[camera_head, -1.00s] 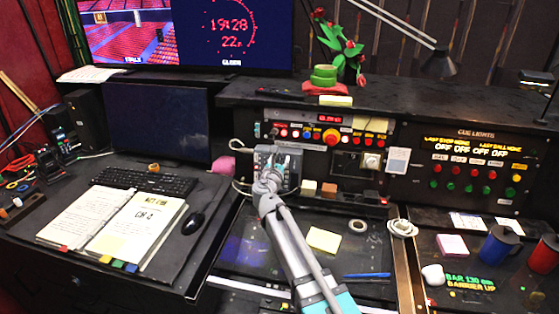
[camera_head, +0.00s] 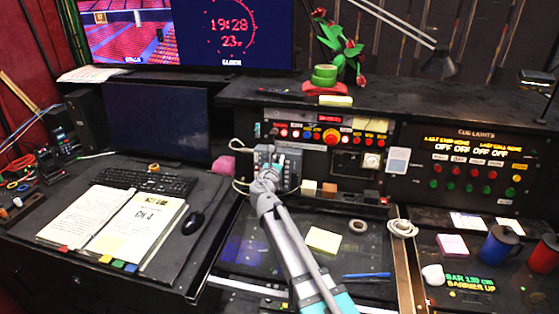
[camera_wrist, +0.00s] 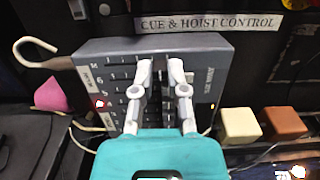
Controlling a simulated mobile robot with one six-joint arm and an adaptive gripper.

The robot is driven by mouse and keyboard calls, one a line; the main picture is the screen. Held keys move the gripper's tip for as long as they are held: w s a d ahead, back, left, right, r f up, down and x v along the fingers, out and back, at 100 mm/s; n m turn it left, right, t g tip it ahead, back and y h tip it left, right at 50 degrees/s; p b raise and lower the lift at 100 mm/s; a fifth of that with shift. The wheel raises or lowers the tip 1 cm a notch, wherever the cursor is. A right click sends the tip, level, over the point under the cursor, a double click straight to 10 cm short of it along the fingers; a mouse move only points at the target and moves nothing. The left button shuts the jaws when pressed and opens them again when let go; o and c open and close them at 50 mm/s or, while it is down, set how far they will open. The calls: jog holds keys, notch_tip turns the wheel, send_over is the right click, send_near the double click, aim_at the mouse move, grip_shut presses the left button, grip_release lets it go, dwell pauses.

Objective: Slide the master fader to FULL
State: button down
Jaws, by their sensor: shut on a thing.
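The fader box (camera_head: 291,172) is a small grey unit with numbered scale marks, standing at the back middle of the desk, below the button panel. In the wrist view the fader box (camera_wrist: 205,58) fills the middle. My gripper (camera_wrist: 160,74) has both pale fingertips at the upper middle of its face, closed around the fader's slider with a narrow gap between them. The slider itself is hidden by the fingers. In the head view my gripper (camera_head: 268,172) covers the front of the box.
A cream block (camera_wrist: 240,125) and a brown block (camera_wrist: 284,122) stand just right of the box. A pale cable hook (camera_wrist: 35,48) and a pink object (camera_wrist: 52,95) are at its left. A label reading CUE & HOIST CONTROL (camera_wrist: 208,24) is above.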

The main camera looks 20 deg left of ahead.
jog(key=a, duration=0.5)
jog(key=shift+s+a, duration=0.15)
jog(key=shift+a, duration=0.25)
jog(key=c, duration=0.6)
grip_release()
jog(key=shift+c, duration=0.2)
jog(key=shift+s, duration=0.15)
send_near(264, 152)
jog(key=shift+s+d+f, duration=0.1)
jog(key=shift+s, duration=2.55)
